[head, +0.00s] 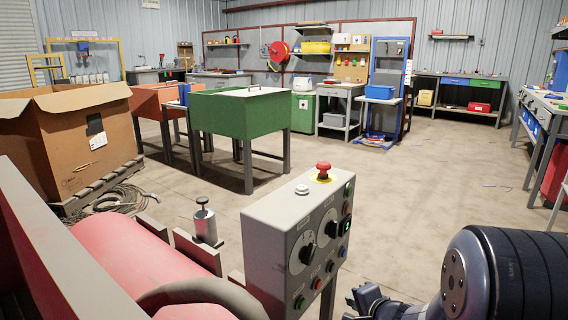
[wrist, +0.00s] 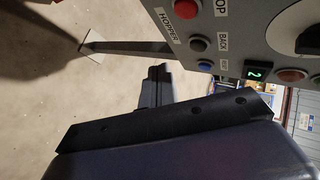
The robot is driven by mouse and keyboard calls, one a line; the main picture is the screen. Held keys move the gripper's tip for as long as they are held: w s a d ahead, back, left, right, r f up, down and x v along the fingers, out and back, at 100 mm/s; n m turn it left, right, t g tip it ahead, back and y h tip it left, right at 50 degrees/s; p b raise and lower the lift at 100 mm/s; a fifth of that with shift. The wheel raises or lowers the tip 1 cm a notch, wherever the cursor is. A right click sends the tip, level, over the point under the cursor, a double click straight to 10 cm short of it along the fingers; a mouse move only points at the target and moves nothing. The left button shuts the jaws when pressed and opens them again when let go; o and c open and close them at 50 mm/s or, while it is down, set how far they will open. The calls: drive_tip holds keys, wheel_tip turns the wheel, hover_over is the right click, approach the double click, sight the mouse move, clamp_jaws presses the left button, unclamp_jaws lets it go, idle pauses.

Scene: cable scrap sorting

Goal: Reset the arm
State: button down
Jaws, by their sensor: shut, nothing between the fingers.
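My gripper (head: 368,300) is low in the head view, right of the grey control box and partly cut off by the bottom edge. In the wrist view my gripper (wrist: 157,80) points away from the camera, its fingers together with nothing seen between them. The control box (head: 300,240) stands just left of the gripper in the head view. Its button face (wrist: 240,35) fills the upper right of the wrist view, apart from the fingers. It has a red mushroom button (head: 323,168) on top.
A red machine (head: 130,250) stands at the lower left, next to a large cardboard box (head: 70,140) on a pallet. A green bin table (head: 235,125) is in the middle. Workbenches line the back and right walls. The floor (head: 410,190) right of the control box is mostly clear.

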drive_tip(key=w+a, duration=0.2)
drive_tip(key=shift+a+r, duration=0.2)
drive_tip(key=shift+a, duration=0.2)
idle(0.3)
